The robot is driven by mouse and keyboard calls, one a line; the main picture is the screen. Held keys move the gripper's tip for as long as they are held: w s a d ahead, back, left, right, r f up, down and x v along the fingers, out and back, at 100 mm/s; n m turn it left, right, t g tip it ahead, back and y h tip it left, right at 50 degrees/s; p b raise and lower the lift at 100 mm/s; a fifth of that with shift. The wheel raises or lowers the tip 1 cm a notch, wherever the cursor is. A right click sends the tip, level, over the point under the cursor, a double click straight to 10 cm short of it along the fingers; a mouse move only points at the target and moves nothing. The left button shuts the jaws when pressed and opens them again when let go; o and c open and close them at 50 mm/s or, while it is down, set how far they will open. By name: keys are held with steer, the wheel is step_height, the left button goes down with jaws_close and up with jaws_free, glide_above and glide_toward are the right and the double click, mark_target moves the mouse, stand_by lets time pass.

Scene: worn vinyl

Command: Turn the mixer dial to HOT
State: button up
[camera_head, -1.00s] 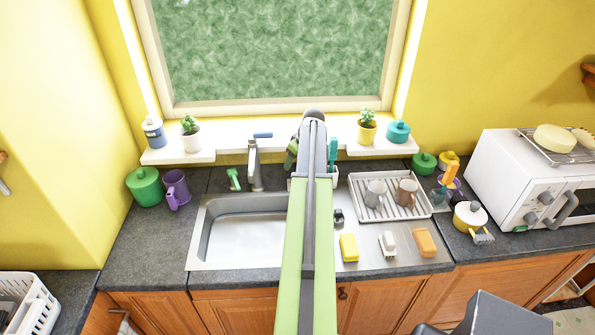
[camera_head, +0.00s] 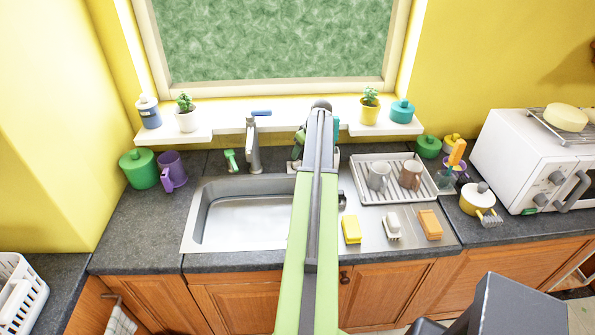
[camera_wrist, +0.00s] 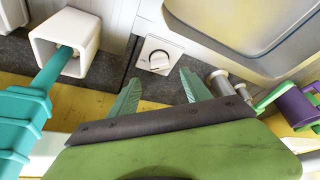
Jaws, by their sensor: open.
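The dial lies just beyond the fingertips, roughly in line with the gap, and looks untouched. In the head view my arm hides the dial, and only a little of my gripper (camera_head: 298,146) shows. The grey tap (camera_head: 253,145) stands left of my arm.
A white holder (camera_wrist: 87,30) with a teal-handled tool stands close to one side of my gripper. The sink basin (camera_wrist: 240,30) and tap base (camera_wrist: 220,82) lie on the other side. A dish rack (camera_head: 359,188) with mugs stands right of my arm.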

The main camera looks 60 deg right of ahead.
mark_target(297, 161)
steer(key=b+x, duration=0.5)
steer(key=x, duration=0.2)
steer(key=shift+f, duration=0.1)
